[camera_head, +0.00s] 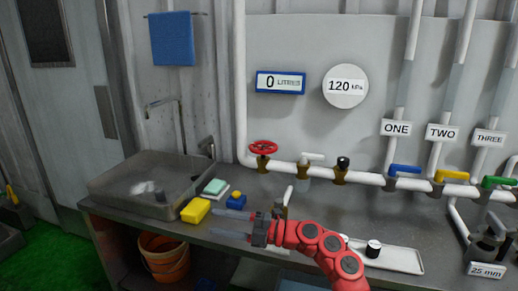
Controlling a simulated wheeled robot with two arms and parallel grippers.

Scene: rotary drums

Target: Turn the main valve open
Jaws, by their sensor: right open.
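A red handwheel valve (263,148) sits on the white horizontal pipe at its left end. Right of it on the same pipe are a valve with a white lever (311,158) and a valve with a black knob (342,162). I see no label reading "main" on any of them. My right gripper (217,222) is open and empty, with its two fingers pointing left over the counter. It is below and left of the red handwheel, apart from it. My left gripper is not in view.
Blue (404,170), yellow (452,175) and green (498,182) lever valves are at right, under labels ONE, TWO and THREE. A gauge (345,86) reads 120 kPa and a display (280,83) reads 0. A yellow sponge (196,210) lies near my gripper, beside the sink (110,185).

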